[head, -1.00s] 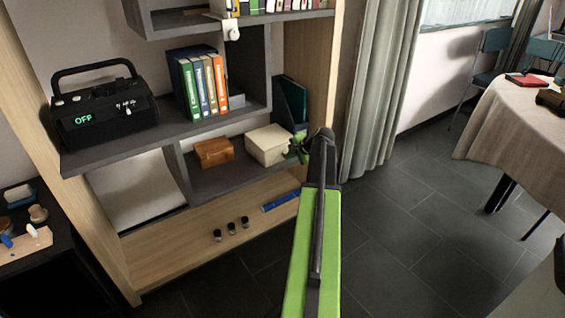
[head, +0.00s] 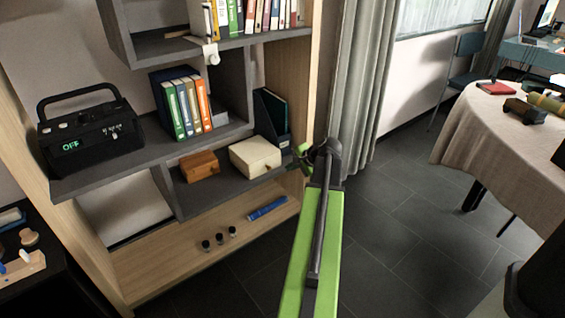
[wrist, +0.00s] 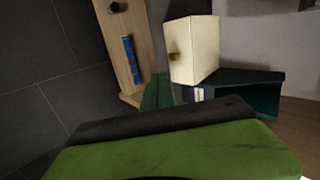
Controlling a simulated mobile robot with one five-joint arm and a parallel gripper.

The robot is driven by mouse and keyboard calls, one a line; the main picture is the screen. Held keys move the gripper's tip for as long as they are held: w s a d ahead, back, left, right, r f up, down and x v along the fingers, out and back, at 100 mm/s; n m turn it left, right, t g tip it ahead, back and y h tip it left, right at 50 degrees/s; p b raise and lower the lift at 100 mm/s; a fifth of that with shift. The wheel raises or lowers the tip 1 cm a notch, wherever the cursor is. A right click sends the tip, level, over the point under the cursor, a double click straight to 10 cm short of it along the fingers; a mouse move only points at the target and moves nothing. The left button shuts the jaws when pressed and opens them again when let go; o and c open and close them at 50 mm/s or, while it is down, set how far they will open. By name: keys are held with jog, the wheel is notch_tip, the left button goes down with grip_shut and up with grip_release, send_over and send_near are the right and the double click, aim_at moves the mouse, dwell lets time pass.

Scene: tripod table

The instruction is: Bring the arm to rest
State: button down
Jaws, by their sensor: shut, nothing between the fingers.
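My green arm reaches up the middle of the head view, and my gripper (head: 302,152) is at its far end, small and partly hidden behind the dark wrist joint. It is shut and holds nothing. It is in front of the shelf's right side, close in the picture to the cream box (head: 255,157); I cannot tell the exact gap. In the wrist view, green and black parts of mine fill the bottom, with the cream box (wrist: 194,48) beyond them.
The shelf unit holds a black radio (head: 90,138), binders (head: 187,105), a brown box (head: 199,165), a dark file holder (head: 272,122), a blue object (head: 267,208) and small dark jars (head: 219,239). A cloth-covered table (head: 455,135) stands right. Floor (head: 400,225) between is clear.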

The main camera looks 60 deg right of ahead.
jog(key=shift+s+a+r, duration=0.1)
jog(key=shift+s+r, duration=0.1)
jog(key=shift+s, duration=0.1)
